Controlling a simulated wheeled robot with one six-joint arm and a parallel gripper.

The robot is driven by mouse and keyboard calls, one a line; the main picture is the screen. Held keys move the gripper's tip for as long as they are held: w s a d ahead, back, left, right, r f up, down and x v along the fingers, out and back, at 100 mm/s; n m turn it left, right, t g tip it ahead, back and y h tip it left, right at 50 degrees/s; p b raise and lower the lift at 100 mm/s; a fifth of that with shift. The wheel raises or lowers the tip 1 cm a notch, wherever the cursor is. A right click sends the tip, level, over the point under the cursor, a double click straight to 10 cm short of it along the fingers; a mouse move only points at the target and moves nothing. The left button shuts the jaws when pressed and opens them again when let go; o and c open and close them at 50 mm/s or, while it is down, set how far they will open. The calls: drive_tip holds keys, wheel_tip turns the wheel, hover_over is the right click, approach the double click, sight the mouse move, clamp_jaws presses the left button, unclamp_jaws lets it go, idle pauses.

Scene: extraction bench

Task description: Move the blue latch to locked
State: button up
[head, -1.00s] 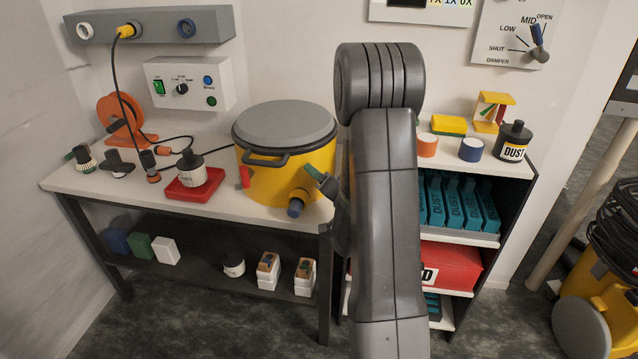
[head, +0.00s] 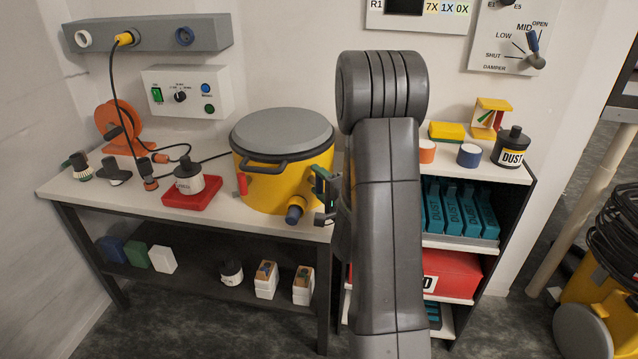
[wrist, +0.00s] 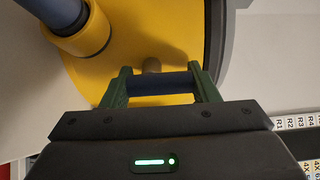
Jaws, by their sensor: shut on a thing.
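The yellow drum (head: 270,184) with a grey lid stands at the right end of the bench. My gripper (head: 322,187) is at the drum's right side, partly hidden behind my arm. In the wrist view my gripper (wrist: 159,84) has its green fingers on both ends of a dark blue bar, the blue latch (wrist: 153,85), which lies across in front of the yellow drum wall. The gripper is shut on it. A short round peg shows just behind the bar. In the head view the latch is not clearly visible, and its locked mark cannot be seen.
A blue-ended spout (head: 295,209) sticks out of the drum close to my gripper, and a red latch (head: 242,184) is on its left side. A red tray (head: 190,195) with a bottle stands left. A shelf unit (head: 512,185) stands to the right.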

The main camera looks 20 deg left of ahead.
idle(0.5)
drive_tip(key=o, duration=1)
drive_tip(key=v, duration=1.3)
drive_tip(key=shift+s+d, duration=0.1)
drive_tip(key=shift+d, duration=0.3)
drive_tip(key=shift+a, duration=0.15)
drive_tip(key=x, duration=1.3)
drive_tip(key=shift+a, duration=0.3)
drive_tip(key=shift+d, duration=0.1)
